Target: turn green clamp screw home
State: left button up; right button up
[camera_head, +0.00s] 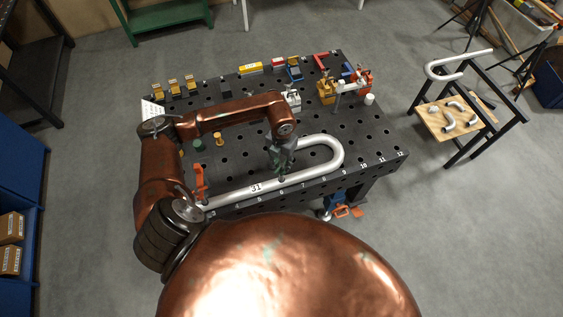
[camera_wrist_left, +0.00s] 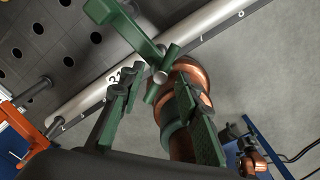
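In the left wrist view, the green clamp (camera_wrist_left: 128,22) reaches over the silver tube (camera_wrist_left: 210,22). Its screw (camera_wrist_left: 160,77) points toward the camera, with a green cross-bar through its end. My left gripper (camera_wrist_left: 157,94) is open, its two green-padded fingers spread on either side of the screw end. I cannot tell whether either finger touches the cross-bar. In the head view, my left gripper (camera_head: 281,170) points down at the near run of the bent tube (camera_head: 325,170), marked 31. The arm and gripper largely hide the clamp there. My right gripper is not in view.
An orange clamp (camera_head: 199,182) stands at the tube's left end, on the black perforated table (camera_head: 375,150). Yellow, red and white fixtures (camera_head: 326,90) stand toward the back. A small stand with a wooden shelf (camera_head: 455,117) is to the right. Grey floor surrounds the table.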

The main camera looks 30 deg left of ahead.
aim_at(281, 165)
pick_arm(q)
notch_tip(281, 165, up, 12)
jog(key=shift+f, duration=0.2)
jog(key=shift+f, duration=0.1)
dwell(0.6)
